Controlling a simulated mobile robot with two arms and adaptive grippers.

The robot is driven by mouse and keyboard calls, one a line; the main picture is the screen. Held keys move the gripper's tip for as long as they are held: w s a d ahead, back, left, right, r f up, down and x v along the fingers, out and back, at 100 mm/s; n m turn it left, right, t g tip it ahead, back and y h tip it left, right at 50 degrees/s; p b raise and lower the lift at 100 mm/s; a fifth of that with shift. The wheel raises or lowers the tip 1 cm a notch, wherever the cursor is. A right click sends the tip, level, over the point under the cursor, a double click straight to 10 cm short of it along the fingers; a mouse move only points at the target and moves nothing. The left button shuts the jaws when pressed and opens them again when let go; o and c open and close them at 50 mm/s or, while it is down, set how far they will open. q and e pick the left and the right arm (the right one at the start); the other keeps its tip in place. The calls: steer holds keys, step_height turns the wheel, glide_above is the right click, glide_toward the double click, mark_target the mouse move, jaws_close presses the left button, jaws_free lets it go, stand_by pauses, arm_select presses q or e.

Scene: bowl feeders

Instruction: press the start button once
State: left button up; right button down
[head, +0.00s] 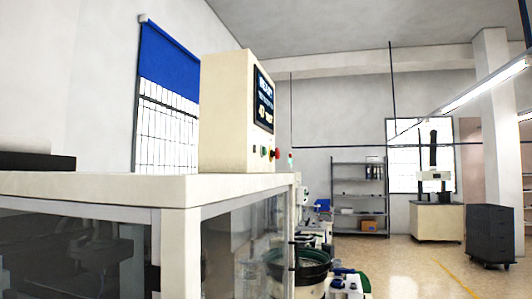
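A cream control box (224,112) stands on top of a white-framed machine enclosure (120,188). Its front faces right and shows at a steep angle. A dark screen (263,98) with pale markings sits high on this front. Below it are a small green button (264,152) and a larger red button (275,154) that sticks out to the right. Any lettering by the buttons is too small to read. Neither of my grippers is in view.
The enclosure has dark glass sides. A dark-rimmed feeder bowl (303,262) stands right of it, low down. Further back are a shelf rack (345,187), a bench machine (436,222) and a dark drawer cabinet (490,236). The floor (400,272) at lower right is open.

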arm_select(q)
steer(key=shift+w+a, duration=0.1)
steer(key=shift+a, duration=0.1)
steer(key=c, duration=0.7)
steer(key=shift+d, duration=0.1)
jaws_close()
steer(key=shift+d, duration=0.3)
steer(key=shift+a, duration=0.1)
